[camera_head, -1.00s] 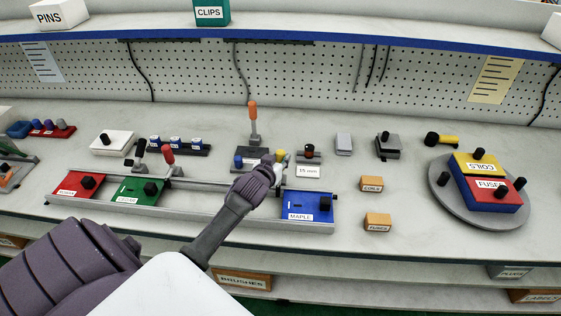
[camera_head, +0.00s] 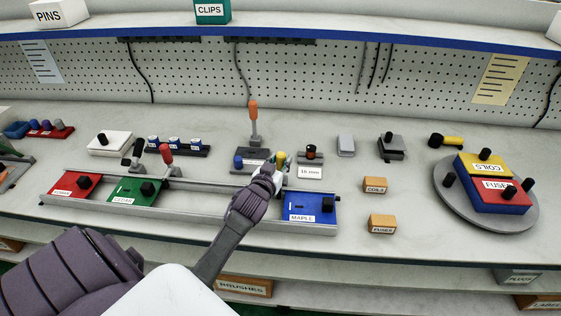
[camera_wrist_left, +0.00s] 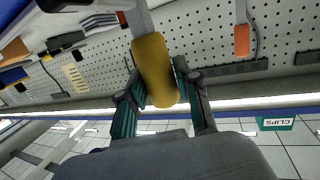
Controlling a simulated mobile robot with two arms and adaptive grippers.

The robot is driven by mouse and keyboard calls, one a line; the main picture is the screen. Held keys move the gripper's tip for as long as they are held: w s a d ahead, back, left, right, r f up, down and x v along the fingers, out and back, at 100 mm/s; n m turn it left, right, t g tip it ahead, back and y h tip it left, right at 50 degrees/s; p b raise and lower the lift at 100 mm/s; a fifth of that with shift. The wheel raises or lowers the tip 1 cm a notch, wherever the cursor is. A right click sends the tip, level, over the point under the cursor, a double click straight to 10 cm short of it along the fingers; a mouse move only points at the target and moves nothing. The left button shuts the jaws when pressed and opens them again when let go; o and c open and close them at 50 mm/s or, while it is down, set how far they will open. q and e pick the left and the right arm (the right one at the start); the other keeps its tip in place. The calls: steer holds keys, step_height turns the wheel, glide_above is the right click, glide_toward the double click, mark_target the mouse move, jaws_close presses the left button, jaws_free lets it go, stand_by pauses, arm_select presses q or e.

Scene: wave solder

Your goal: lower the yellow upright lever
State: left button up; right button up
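The yellow upright lever (camera_head: 281,158) stands near the right end of the grey rail fixture, behind the blue MAPLE block. My left gripper (camera_head: 277,169) is at its handle. In the left wrist view the yellow handle (camera_wrist_left: 155,68) lies between the two fingers (camera_wrist_left: 160,85), which sit close against both its sides; the gripper looks shut on it. The handle's end reaches past the fingertips toward the palm. The lever's base is mostly hidden by the gripper in the head view. My right gripper is not in view.
An orange-handled lever (camera_head: 253,115) stands close behind, and a red-handled lever (camera_head: 167,157) stands to the left. The MAPLE block (camera_head: 305,207) is just in front. A 15 mm label (camera_head: 310,172) is close on the right.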

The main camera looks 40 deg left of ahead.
arm_select(q)
steer(key=o, duration=0.3)
steer(key=v, duration=1.2)
